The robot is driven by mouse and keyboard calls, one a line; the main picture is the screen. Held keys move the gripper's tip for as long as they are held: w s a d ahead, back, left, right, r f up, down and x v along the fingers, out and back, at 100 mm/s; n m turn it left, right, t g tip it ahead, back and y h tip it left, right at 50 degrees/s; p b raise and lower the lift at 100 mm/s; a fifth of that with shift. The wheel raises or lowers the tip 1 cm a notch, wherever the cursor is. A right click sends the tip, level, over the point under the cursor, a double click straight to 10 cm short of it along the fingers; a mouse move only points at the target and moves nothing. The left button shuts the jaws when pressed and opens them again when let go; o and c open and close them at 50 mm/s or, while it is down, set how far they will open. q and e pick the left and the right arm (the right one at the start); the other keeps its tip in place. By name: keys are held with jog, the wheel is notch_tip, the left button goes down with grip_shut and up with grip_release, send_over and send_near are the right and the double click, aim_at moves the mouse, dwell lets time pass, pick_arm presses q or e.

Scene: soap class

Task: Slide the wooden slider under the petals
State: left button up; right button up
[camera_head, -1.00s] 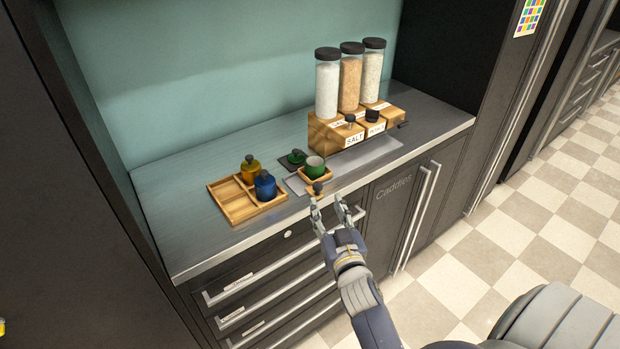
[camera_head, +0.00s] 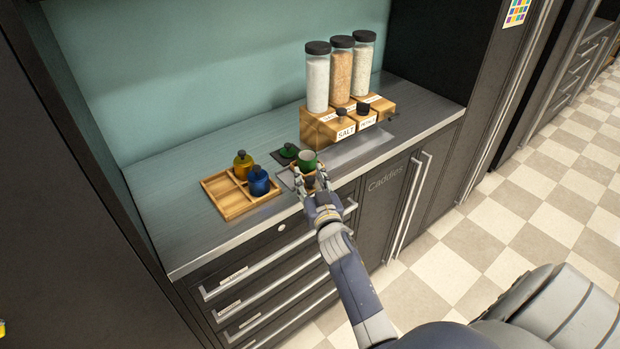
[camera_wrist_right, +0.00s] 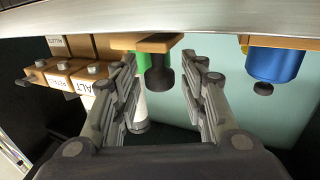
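My left gripper is not in view.
Three tall jars (camera_head: 341,76) stand on the dispenser. A wooden divided tray (camera_head: 234,210) holds a yellow bottle (camera_head: 243,164) and a blue bottle (camera_head: 258,181) left of the slider. A grey plate (camera_head: 362,148) lies before the dispenser.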

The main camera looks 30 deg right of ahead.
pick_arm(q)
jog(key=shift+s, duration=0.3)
pick_arm(e)
grip_shut()
jog(key=shift+f, duration=0.1)
jog(key=shift+w+d, duration=0.1)
jog(key=shift+d, duration=0.4)
jog(key=d, duration=0.9)
jog(key=shift+w+d+f, duration=0.15)
jog(key=shift+w+d, duration=0.1)
jog(key=shift+w, duration=0.1)
pick_arm(q)
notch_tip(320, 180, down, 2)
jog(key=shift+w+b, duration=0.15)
jog(key=shift+b, duration=0.85)
pick_arm(e)
jog(key=d, duration=1)
jog(key=shift+w+d+f, duration=0.15)
jog(key=shift+w+d, duration=0.15)
jog(key=shift+w, duration=0.05)
jog(key=shift+o, duration=0.3)
grip_release()
jog(key=shift+s, duration=0.1)
jog(key=shift+o, duration=0.5)
jog(key=shift+s+r, duration=0.15)
jog(key=shift+r, duration=0.05)
